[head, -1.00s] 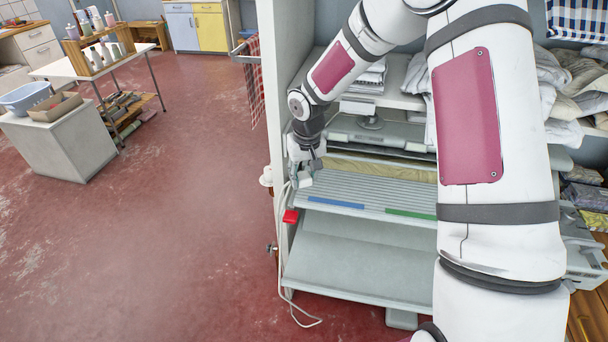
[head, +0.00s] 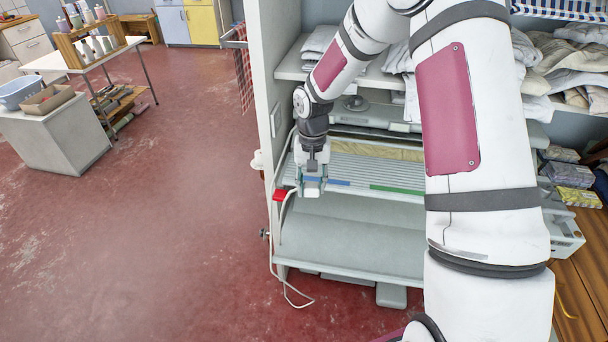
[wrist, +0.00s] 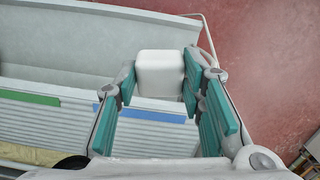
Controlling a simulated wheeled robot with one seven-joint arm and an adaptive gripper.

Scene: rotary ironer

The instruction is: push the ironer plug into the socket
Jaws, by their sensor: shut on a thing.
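My gripper (head: 312,190) points down over the front left part of the ironer. In the wrist view its teal-padded fingers (wrist: 158,85) are shut on a white block, which looks like the plug (wrist: 160,70). A white cable (head: 272,255) hangs down the ironer's left side to the floor. I cannot pick out the socket for sure; a pale rectangular plate (head: 275,119) shows on the side of the left panel.
The ironer's ribbed board (head: 350,172) has a blue strip and a green strip (head: 397,190). A red piece (head: 280,194) and a small white fitting (head: 256,160) are by the left panel (head: 262,70). Folded linen fills the shelves above.

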